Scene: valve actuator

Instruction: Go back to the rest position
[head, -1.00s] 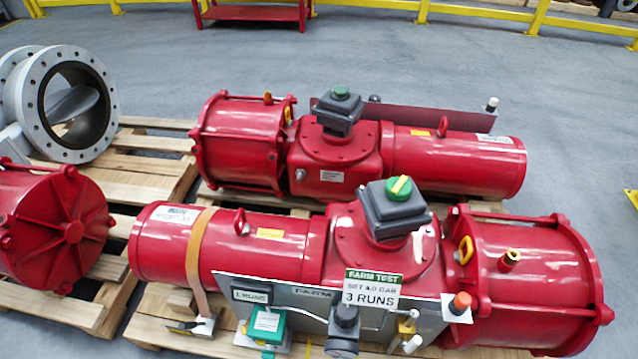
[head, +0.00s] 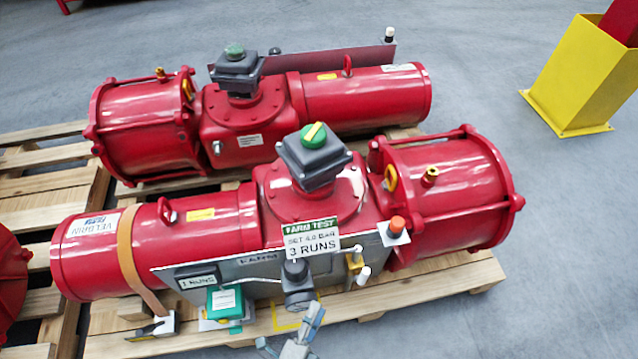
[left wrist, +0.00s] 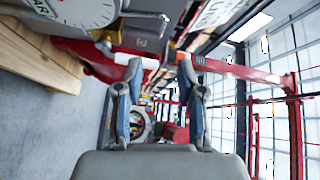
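My left gripper (head: 290,335) shows at the bottom edge of the head view, in front of the near red valve actuator (head: 220,232). In the left wrist view the left gripper (left wrist: 159,75) has its two fingers apart with a clear gap, and nothing is held between them. A white rod-like part and red pipework show beyond the fingertips; whether they touch cannot be told. The actuator's grey panel (head: 262,268) carries a "3 RUNS" sign (head: 312,241), a dark regulator (head: 297,285) and an orange button (head: 397,225). My right gripper is not in view.
A second red actuator (head: 340,102) lies behind the near one, both on wooden pallets (head: 455,289). A yellow post base (head: 580,75) stands at the upper right. Grey floor (head: 570,230) is clear to the right. The wrist view shows a round gauge (left wrist: 85,10) close by.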

